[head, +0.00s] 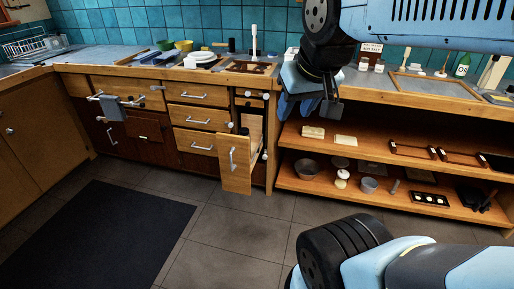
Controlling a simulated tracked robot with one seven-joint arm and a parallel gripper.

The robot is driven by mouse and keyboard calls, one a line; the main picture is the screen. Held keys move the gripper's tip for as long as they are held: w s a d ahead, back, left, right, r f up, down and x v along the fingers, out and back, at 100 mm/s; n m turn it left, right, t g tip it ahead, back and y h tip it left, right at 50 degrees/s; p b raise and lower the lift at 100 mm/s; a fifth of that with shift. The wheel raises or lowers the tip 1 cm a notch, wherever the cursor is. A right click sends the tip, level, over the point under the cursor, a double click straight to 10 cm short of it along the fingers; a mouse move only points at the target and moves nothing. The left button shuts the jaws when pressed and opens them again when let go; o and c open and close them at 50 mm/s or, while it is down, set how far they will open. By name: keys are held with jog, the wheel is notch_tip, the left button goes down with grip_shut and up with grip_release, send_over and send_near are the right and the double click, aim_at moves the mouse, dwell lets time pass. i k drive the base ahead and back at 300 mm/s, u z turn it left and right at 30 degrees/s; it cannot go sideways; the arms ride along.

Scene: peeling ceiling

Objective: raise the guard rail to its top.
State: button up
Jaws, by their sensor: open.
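My gripper (309,106) hangs at the upper middle, in front of the counter edge and the upper open shelf. Its jaws are apart, and I see nothing between them. No part stands out clearly as the guard rail. A narrow wooden pull-out (236,165) stands out from the cabinet, left of and below my gripper, with a vertical silver handle on its front. Dark and pale parts show inside it, too small to tell whether one is a rail. A horizontal bar (97,97) with a grey cloth (110,108) is on the left cabinet front.
Open shelves (300,186) to the right hold bowls, trays and small items. The worktop (440,100) carries a framed board and a green bottle (462,65). A dark mat (95,235) lies on the left floor. The tiled floor (232,235) before the pull-out is clear.

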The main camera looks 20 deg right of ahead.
aim_at(258, 150)
jog(key=u, duration=0.1)
jog(key=i, duration=1)
jog(key=z, duration=0.1)
